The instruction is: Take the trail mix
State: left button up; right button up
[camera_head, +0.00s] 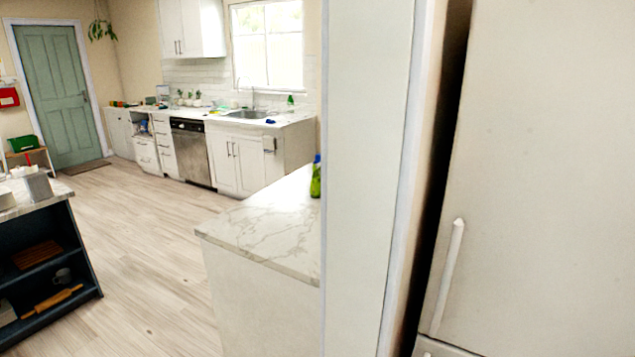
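No trail mix can be made out in the head view. Neither of my grippers shows in this view, so their state is hidden. A green bottle with a blue cap (316,177) stands on the near marble counter (265,228), partly hidden behind a tall pale panel.
The tall panel (368,170) and a fridge-like door with a white handle (449,275) fill the right side, close by. A dark shelf unit (50,308) holding a rolling pin stands at left. Free wooden floor (140,235) lies between it and the counter. A green door (58,95) is far left.

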aim_at(315, 185)
jog(key=i+j+u, duration=0.9)
jog(key=i+u, duration=0.2)
jog(key=i, duration=0.3)
jog(key=i+u, duration=0.25)
jog(key=i, duration=0.4)
jog(key=i+z, duration=0.15)
jog(key=i, duration=0.25)
jog(key=i+j+z, duration=0.15)
jog(key=i, duration=0.3)
jog(key=i+j+z, duration=0.15)
jog(key=i, duration=0.25)
jog(key=i+j+z, duration=0.15)
jog(key=i+z, duration=0.15)
jog(key=z, duration=0.2)
jog(key=i+j+z, duration=0.25)
jog(key=z, duration=0.2)
jog(key=i+j+z, duration=0.25)
jog(key=j+z, duration=0.25)
jog(key=i+j+z, duration=0.2)
jog(key=z, duration=0.3)
jog(key=j+z, duration=0.5)
jog(key=j, duration=0.5)
